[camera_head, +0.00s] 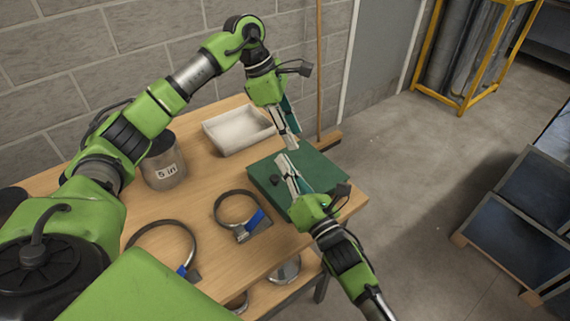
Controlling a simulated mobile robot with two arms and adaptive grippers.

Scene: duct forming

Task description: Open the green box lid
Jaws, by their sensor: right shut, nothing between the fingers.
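A small dark piece, perhaps a latch or knob, shows near the lid's left side. My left gripper (289,143) points down from above, over the box's back left edge. Whether its fingers are apart is unclear, and I see nothing held. My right gripper (283,162) reaches in from the lower right, over the lid. It is shut and empty and hides part of the lid. I cannot tell whether either gripper touches the box.
A white tray (219,143) stands behind and left of the box. A metal can marked "5 in" (163,174) is farther left. Two ring clamps with blue parts lie in front, one nearer the box (219,207) and one farther left (150,230). The table's right edge is close to the box.

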